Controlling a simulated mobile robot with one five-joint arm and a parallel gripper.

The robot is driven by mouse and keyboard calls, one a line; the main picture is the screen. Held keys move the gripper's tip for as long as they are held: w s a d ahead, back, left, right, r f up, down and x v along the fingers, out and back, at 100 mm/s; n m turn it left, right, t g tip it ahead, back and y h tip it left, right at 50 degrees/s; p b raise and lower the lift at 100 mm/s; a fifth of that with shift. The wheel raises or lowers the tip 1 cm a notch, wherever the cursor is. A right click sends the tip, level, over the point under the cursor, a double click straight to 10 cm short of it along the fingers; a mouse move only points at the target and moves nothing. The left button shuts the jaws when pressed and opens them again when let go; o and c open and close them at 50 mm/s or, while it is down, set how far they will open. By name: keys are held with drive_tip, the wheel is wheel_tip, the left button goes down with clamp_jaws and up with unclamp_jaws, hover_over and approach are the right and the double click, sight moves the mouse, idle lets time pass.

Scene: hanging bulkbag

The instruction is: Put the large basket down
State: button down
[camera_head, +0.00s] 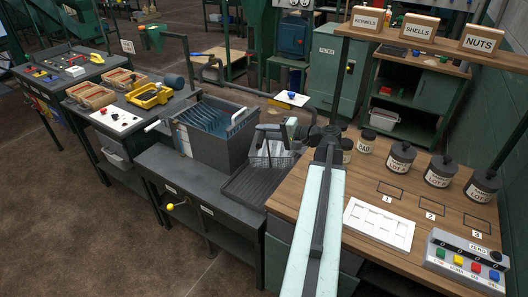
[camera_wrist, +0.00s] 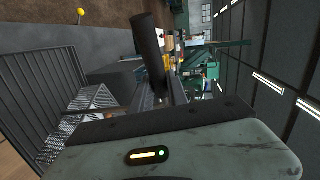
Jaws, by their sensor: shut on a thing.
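The large basket (camera_head: 272,154) is a wire-mesh basket. It hangs upright below my gripper (camera_head: 267,133), at the back of the dark ribbed drain tray (camera_head: 248,188). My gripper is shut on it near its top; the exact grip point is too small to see. I cannot tell whether the basket's bottom touches the tray. In the wrist view, parts of the mesh (camera_wrist: 95,97) show at the lower left, beside the ribbed tray (camera_wrist: 40,75). My gripper's body hides the rest of the basket there.
A grey tank (camera_head: 215,140) with blue contents and white handles stands left of the tray. The wooden bench (camera_head: 400,200) at right holds several dark lidded jars, a white tray (camera_head: 379,226) and a button box (camera_head: 465,262). A small white plate (camera_head: 292,99) stands behind.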

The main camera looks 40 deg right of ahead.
drive_tip(key=shift+f, duration=0.5)
wheel_tip(320, 180, down, 7)
drive_tip(key=b, duration=0.6)
drive_tip(key=shift+r+b, duration=0.15)
drive_tip(key=shift+b, duration=0.2)
drive_tip(key=c, duration=1.2)
unclamp_jaws()
drive_tip(key=shift+a, duration=0.1)
drive_tip(key=shift+s, duration=0.1)
drive_tip(key=p+v, duration=0.1)
drive_tip(key=v, duration=0.6)
drive_tip(key=shift+s+d, duration=0.2)
drive_tip(key=shift+s, duration=0.05)
